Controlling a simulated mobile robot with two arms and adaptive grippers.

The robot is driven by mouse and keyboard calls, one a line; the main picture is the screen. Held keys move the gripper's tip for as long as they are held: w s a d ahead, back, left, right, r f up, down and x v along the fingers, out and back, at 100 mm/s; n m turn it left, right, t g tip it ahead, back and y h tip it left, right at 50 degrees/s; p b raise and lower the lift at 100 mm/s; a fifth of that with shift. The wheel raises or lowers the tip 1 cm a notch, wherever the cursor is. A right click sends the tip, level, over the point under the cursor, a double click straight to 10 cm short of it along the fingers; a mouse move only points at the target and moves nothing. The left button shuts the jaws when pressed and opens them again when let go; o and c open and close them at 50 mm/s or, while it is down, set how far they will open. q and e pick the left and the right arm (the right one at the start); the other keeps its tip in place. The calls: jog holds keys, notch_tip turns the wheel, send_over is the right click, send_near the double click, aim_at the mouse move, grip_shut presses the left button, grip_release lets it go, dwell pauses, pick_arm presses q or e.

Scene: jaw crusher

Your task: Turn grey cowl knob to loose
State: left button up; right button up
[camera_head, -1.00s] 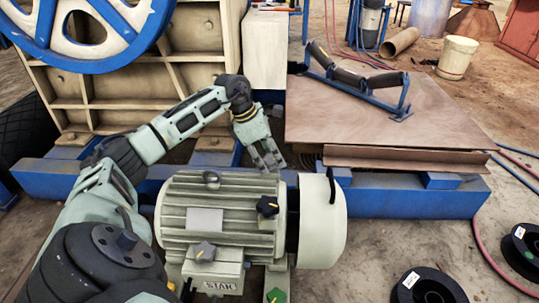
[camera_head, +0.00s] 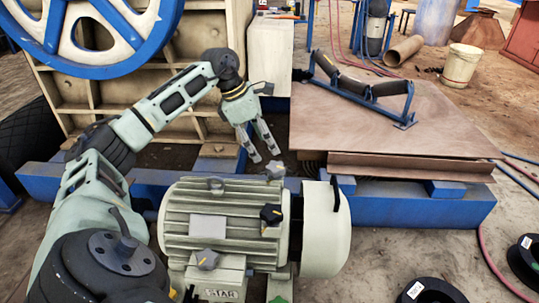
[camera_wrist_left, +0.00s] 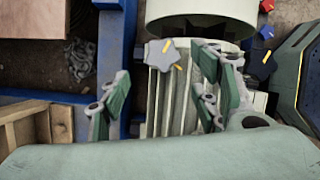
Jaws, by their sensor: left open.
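The grey cowl knob (camera_head: 275,169) stands at the far edge of the motor (camera_head: 222,232), close to the pale cowl (camera_head: 325,232). In the left wrist view the grey star-shaped knob (camera_wrist_left: 160,54) has a yellow mark. The cowl (camera_wrist_left: 200,14) lies just above it there. My left gripper (camera_head: 265,154) is open and empty, its fingers pointing down near the knob. In the left wrist view the knob appears between the open fingers of the left gripper (camera_wrist_left: 162,95), beyond the tips; no contact is visible. My right gripper is not in view.
A black knob (camera_head: 270,214) and another grey knob (camera_head: 207,259) sit on the motor's near side. A blue base beam (camera_head: 410,203) runs behind the motor. A brown plate (camera_head: 430,120) carries a roller frame (camera_head: 362,85). A blue wheel (camera_head: 90,30) is at upper left.

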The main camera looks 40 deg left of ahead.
pick_arm(q)
jog(key=shift+v, duration=1.6)
